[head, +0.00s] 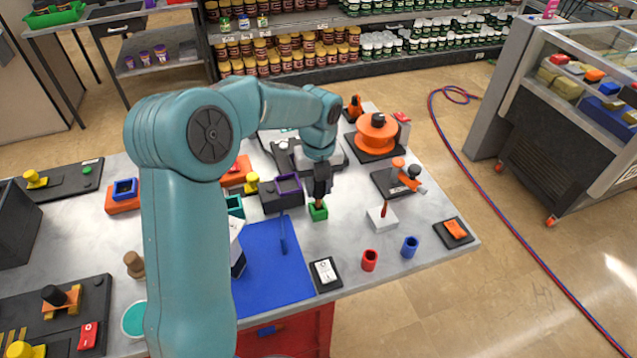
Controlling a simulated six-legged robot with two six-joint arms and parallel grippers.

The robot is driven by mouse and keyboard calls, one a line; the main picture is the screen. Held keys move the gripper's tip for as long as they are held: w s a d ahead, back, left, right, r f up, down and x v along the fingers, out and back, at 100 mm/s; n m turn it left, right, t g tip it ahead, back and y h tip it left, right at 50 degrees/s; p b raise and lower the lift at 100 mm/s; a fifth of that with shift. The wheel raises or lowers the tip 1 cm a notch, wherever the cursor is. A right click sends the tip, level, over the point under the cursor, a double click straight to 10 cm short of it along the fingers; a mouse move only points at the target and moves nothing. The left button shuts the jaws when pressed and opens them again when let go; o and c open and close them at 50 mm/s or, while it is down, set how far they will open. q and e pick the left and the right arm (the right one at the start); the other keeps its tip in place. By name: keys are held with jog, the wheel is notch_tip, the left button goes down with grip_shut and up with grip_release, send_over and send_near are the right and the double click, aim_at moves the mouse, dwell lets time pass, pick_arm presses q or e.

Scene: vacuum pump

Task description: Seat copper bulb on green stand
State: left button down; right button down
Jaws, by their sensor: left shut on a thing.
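My left gripper (320,194) points down over the table and is shut on the copper bulb (318,204). Only a small brownish part of the bulb shows below the fingers; the rest is hidden by them. The green stand (319,214), a small square block, is on the grey table directly under the gripper. The bulb's lower end is at the stand's top opening; I cannot tell whether it touches the bottom. My right gripper is not in view.
A blue mat (262,270) with a blue stick lies left of the stand. A purple-rimmed box (289,184) is close on the left. A white block (382,217) with a red-brown peg, a red cup (369,260) and a blue cup (410,247) stand to the right.

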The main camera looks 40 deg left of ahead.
aim_at(319, 194)
pick_arm(q)
jog(key=shift+f+b, duration=0.55)
jog(key=shift+f, duration=0.4)
jog(key=shift+f, duration=0.3)
jog(key=shift+f, duration=0.25)
dwell(0.8)
jog(key=c, duration=0.7)
grip_release()
jog(key=shift+r+p, duration=3.7)
jog(key=shift+r, duration=0.85)
